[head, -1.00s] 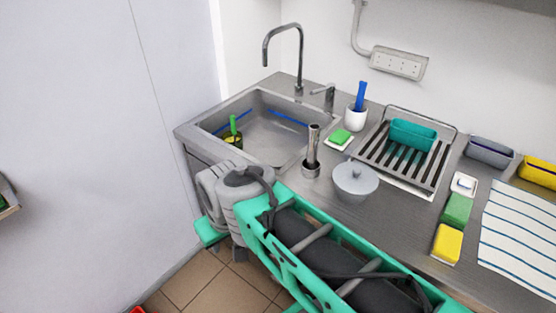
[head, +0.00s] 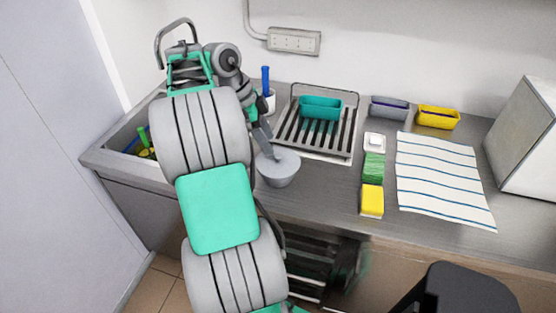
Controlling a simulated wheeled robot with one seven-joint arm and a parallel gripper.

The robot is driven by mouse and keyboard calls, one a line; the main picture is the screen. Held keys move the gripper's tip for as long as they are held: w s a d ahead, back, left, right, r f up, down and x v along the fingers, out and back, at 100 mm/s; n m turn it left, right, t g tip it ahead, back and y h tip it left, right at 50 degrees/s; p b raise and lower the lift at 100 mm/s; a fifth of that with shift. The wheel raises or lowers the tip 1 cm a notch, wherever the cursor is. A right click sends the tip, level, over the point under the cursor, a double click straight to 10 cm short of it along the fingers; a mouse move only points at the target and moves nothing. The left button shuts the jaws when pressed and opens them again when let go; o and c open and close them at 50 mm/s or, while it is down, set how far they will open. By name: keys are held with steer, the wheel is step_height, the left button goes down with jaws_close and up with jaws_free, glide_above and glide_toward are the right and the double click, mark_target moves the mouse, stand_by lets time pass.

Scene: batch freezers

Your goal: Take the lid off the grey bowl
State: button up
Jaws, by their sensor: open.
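The grey bowl (head: 278,181) stands on the counter, left of the middle of the head view. Its grey lid (head: 288,163) sits on top. My arm is raised in front of the sink, and my gripper (head: 268,150) reaches down to the lid's left and far side, near its knob. The gripper is open, with nothing seen held in it. The fingertips overlap the lid in the picture, and I cannot tell whether they touch it. My arm hides part of the scene left of the bowl.
Behind the bowl is a dish rack (head: 346,132) with a teal tub (head: 321,107). To the right lie a green sponge (head: 374,167), a yellow sponge (head: 372,201) and a striped cloth (head: 440,175). A white cup with a blue-handled brush (head: 266,82) stands close behind my gripper.

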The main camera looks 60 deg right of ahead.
mark_target(277, 155)
steer(key=b+x, duration=0.1)
steer(key=x, duration=0.5)
steer(key=shift+d+f, duration=0.15)
steer(key=shift+c, duration=0.5)
jaws_close()
